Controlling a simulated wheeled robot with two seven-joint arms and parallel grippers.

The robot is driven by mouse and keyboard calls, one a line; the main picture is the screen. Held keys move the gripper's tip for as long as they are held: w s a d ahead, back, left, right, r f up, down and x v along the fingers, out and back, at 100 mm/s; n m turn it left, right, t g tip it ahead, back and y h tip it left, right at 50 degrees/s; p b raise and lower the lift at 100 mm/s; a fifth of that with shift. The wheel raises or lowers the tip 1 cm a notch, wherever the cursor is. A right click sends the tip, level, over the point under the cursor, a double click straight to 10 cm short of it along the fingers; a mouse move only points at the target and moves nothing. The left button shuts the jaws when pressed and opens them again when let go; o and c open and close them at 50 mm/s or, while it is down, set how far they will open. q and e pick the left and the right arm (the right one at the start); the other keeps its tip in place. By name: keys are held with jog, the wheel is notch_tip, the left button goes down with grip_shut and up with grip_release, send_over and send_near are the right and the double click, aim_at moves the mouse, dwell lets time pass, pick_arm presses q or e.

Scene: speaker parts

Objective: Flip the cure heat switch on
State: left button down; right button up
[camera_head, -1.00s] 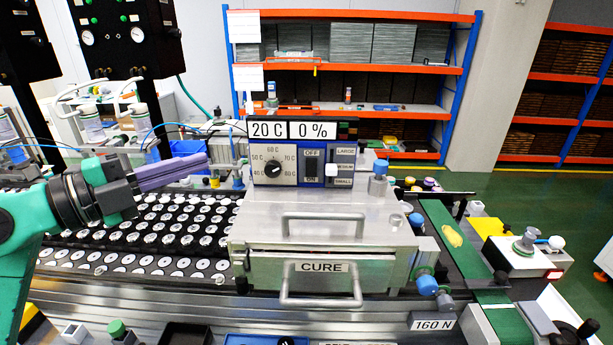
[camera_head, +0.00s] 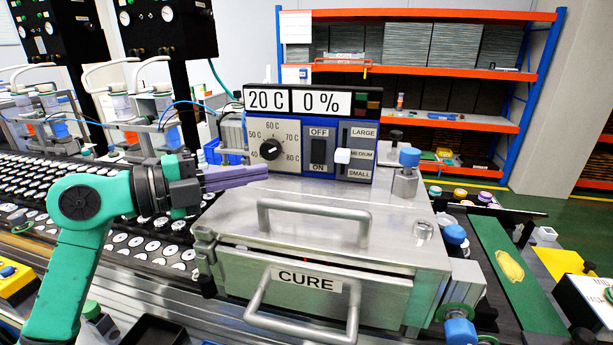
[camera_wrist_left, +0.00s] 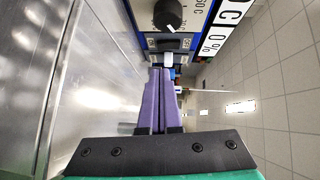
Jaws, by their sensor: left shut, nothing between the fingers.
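The cure heat switch (camera_head: 318,153) is a black rocker between OFF above and ON below on the control panel (camera_head: 352,171) of the CURE oven (camera_head: 330,236). Which side is pressed is too small to tell. The display (camera_head: 297,101) reads 20 C and 0 %. My left gripper (camera_head: 266,174), with purple fingers, is shut and empty. In the head view its tips are just below the temperature dial (camera_head: 271,149), left of the switch. In the left wrist view the fingers (camera_wrist_left: 160,72) point toward the panel, with the dial (camera_wrist_left: 168,14) ahead. My right gripper is not in view.
A white slider (camera_head: 342,156) sits right of the switch, beside LARGE, MEDIUM and SMALL labels. A handle (camera_head: 313,215) rises from the oven top. A blue-capped fitting (camera_head: 407,172) stands right of the panel. A tray of white discs (camera_head: 128,241) lies left.

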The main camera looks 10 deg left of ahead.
aim_at(319, 162)
pick_arm(q)
jog(key=shift+s+a+r, duration=0.1)
jog(key=shift+s, duration=0.05)
jog(key=shift+w+d+r+p, duration=0.15)
jog(key=shift+w+d+p, duration=0.15)
jog(key=shift+p, duration=0.1)
jog(key=p+x, duration=0.4)
jog(key=x, duration=0.4)
jog(key=shift+w+d, duration=0.3)
jog(key=shift+w+d+f, duration=0.15)
jog(key=shift+f, duration=0.1)
jog(key=shift+w, duration=0.25)
jog(key=shift+f, duration=0.1)
